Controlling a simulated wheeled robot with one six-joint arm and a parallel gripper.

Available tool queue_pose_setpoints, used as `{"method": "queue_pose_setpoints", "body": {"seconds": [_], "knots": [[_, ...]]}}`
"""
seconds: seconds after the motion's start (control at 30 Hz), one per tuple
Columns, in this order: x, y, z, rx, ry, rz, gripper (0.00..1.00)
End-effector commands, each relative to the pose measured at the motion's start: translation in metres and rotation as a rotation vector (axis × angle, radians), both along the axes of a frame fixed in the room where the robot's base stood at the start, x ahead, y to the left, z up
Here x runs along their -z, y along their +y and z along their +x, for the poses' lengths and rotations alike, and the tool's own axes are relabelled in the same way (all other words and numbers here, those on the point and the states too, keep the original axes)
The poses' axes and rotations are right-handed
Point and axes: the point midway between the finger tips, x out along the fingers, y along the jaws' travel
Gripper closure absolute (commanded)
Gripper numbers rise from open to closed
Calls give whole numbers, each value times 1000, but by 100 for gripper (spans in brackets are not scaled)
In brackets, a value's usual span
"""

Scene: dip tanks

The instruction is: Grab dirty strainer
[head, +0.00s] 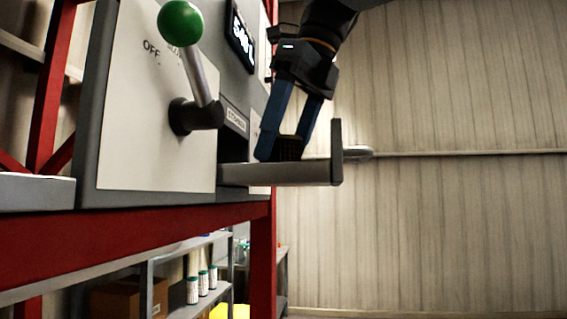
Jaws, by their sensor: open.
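My gripper (283,158) points down over the grey drawer-like tray (290,173) that juts out from the panel. Its two blue fingers are apart. A dark, cylinder-like object (289,148), possibly the dirty strainer, stands at the tray between the fingertips. The tray's edge hides its lower part. The fingers flank it, but I cannot tell whether they touch it.
A lever with a green knob (180,23) sticks out from the panel (150,110), left of the tray, near an "OFF" label. A red frame beam (130,238) runs below. Shelves with white bottles (192,290) stand underneath. The space right of the tray is free up to the corrugated wall.

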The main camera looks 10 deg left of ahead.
Motion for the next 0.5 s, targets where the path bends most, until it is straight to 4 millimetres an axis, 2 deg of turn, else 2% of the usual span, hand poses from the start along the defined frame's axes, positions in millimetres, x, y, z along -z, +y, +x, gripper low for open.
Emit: {"method": "queue_pose_setpoints", "body": {"seconds": [0.03, 0.27, 0.5], "knots": [[0, 0, 0, 0, 0, 0, 44], [0, 0, 0, 0, 0, 0, 83], [-1, 0, 0, 0, 0, 0, 85]]}}
